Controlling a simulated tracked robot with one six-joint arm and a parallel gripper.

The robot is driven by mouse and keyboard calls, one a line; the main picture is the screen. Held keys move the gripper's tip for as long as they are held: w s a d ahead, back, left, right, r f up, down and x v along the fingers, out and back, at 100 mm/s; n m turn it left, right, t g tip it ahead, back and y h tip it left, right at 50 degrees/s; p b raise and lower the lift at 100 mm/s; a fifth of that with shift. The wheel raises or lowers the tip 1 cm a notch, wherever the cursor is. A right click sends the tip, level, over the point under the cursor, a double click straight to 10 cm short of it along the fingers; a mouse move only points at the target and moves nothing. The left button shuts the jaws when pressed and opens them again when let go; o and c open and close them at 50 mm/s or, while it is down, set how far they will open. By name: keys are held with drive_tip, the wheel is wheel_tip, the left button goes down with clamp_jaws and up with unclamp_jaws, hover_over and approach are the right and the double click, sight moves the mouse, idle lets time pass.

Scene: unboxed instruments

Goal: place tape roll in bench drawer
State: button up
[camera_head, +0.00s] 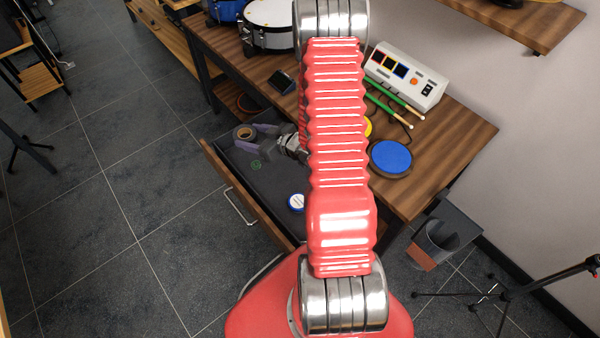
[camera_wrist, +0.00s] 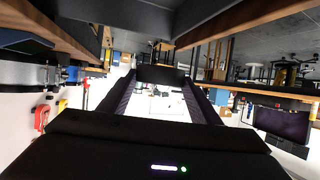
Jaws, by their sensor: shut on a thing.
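The tape roll (camera_head: 244,132), a dark ring with a tan core, is between the purple-tipped fingers of my gripper (camera_head: 246,136). My gripper is shut on it. In the wrist view the roll shows as a dark block (camera_wrist: 160,75) between the fingertips. The bench drawer (camera_head: 232,187) is pulled out, with a wooden front and a dark grey inside. My gripper and the roll are over the far left part of the drawer in the head view. I cannot tell how high the roll is above the drawer floor.
A small green item (camera_head: 256,164) and a white and blue round item (camera_head: 296,202) lie in the drawer. The wooden bench top (camera_head: 450,150) carries drums, a white control box (camera_head: 404,75), green sticks and a blue pad (camera_head: 391,158). My red arm hides part of the drawer and bench.

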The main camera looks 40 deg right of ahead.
drive_tip(key=s+d+f+n+y, duration=0.1)
drive_tip(key=s+d+f, duration=0.1)
drive_tip(key=s+f, duration=0.6)
drive_tip(key=s, duration=0.3)
drive_tip(key=shift+s+g+y, duration=0.2)
drive_tip(key=shift+g+y, duration=0.1)
drive_tip(key=shift+d+f, duration=0.1)
hover_over(283, 188)
drive_tip(key=shift+f, duration=2.95)
drive_tip(key=shift+f, duration=2.05)
drive_tip(key=shift+s+f, duration=0.1)
drive_tip(key=o, duration=1)
